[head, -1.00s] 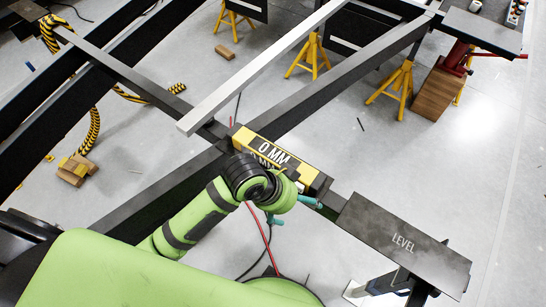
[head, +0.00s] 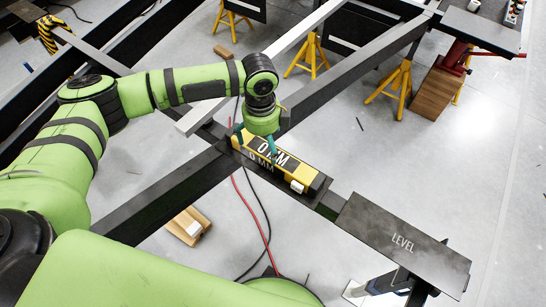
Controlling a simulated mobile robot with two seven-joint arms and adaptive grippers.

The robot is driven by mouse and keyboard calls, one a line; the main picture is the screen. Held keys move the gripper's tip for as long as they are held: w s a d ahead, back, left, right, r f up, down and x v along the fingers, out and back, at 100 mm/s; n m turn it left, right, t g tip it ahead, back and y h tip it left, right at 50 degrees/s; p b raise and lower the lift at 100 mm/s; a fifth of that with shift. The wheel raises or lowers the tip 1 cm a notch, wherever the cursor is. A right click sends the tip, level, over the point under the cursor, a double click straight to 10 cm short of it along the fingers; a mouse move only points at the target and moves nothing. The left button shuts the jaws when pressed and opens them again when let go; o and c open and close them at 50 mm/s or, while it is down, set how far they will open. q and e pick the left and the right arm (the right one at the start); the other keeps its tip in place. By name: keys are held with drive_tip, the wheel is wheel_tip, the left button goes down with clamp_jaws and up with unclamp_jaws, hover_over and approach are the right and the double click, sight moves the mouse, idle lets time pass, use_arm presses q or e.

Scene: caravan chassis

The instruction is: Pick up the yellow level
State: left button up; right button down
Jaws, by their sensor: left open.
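The yellow level (head: 300,173) lies on a dark plate of the chassis frame, with a black top marked "0 MM". It runs from centre towards lower right. My left gripper (head: 256,140) comes down from above at the level's upper-left end, with its teal fingertips apart on either side of that end. The fingers look open; whether they touch the level I cannot tell. My right gripper is not in view.
A light metal bar (head: 196,119) ends just behind my left gripper. Dark beams (head: 345,83) cross the frame. Yellow stands (head: 394,84) and a wooden block (head: 188,225) are on the floor below.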

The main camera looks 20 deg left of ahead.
sight(261, 151)
use_arm(q)
drive_tip(key=shift+w+a+r, duration=0.25)
drive_tip(key=shift+w+a, duration=0.05)
drive_tip(key=shift+a, duration=0.2)
drive_tip(key=shift+a+f, duration=0.1)
drive_tip(key=shift+f, duration=0.1)
wheel_tip(261, 151, down, 5)
drive_tip(key=shift+f+p, duration=0.2)
drive_tip(key=shift+p, duration=0.85)
drive_tip(key=shift+f, duration=0.55)
drive_tip(key=c, duration=1.7)
